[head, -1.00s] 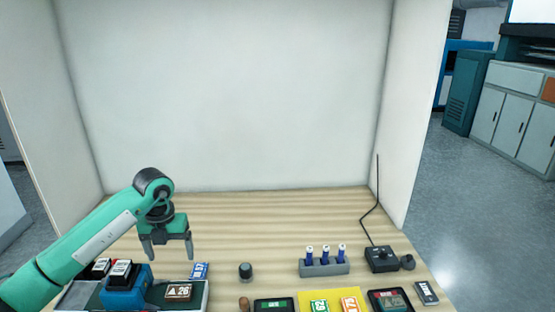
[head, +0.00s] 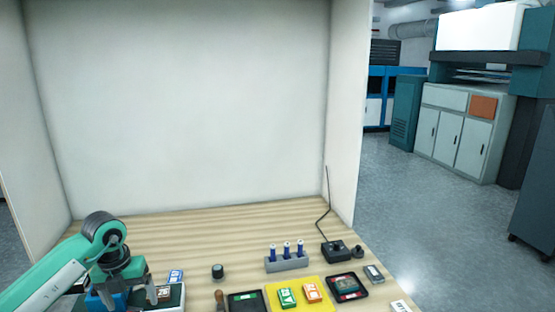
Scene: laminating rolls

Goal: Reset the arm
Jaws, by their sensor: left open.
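My left arm (head: 55,277) comes in from the lower left, green with a dark wrist. My left gripper (head: 118,300) points down and is open, with nothing seen between its fingers. It is low over the dark tray (head: 178,300) at the front left, in front of a blue block that it mostly hides. A brown-faced card (head: 164,293) lies on the tray just right of the gripper, and a blue and white card (head: 176,275) is behind it. My right gripper is not in view.
A grey rack (head: 287,264) holds blue tubes. A dark control box (head: 336,251) with a cable is right of it. A yellow mat (head: 300,284) with cards, a green-screened device (head: 246,302) and a dark round knob (head: 218,271) are nearby. White panels (head: 180,110) enclose the table.

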